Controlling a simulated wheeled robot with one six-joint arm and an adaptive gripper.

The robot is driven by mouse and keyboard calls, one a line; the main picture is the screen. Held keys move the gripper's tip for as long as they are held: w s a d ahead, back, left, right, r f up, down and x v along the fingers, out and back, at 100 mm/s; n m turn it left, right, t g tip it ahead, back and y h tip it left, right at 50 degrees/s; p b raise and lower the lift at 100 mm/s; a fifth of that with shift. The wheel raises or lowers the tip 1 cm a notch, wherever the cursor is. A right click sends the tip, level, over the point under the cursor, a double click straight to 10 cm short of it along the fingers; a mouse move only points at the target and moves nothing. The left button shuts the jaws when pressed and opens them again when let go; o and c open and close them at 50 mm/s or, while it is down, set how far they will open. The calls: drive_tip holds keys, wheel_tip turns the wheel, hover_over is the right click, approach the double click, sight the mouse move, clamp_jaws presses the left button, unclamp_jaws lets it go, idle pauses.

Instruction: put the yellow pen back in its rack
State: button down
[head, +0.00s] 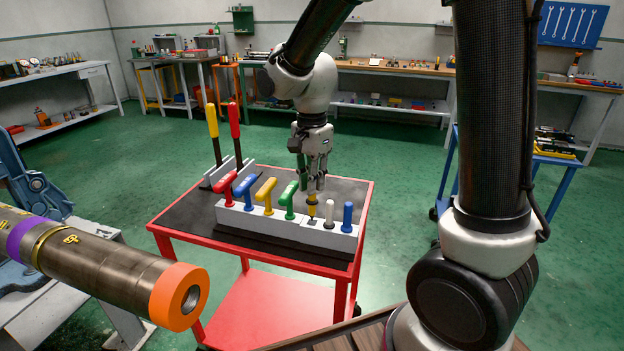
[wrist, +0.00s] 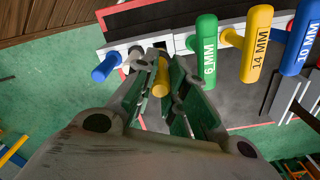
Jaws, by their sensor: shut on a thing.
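My gripper (head: 314,183) is shut on the yellow pen (head: 311,200) above the pen rack (head: 326,237), a pale block at the right end of the row on the red cart. The pen is about upright, its lower end close to the rack top beside a dark opening. I cannot tell whether its tip is inside. A white pen (head: 329,212) and a blue pen (head: 348,216) stand in the rack to its right. In the wrist view the yellow pen (wrist: 162,76) lies between the green finger pads, with a dark opening just beyond it.
Red, blue, yellow and green T-handle keys (head: 290,199) stand in a row left of my gripper; the green one is close. Two tall clamps (head: 225,138) stand behind. A large pipe (head: 100,262) is at left front. The dark cart top (head: 347,192) is bare behind the pens.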

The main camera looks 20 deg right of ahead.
sight(312, 199)
drive_tip(key=shift+f, duration=3.25)
idle(1.9)
drive_tip(key=c, duration=1.4)
unclamp_jaws()
drive_tip(key=shift+r, duration=0.1)
wheel_tip(312, 199, up, 12)
drive_tip(key=shift+f, duration=0.1)
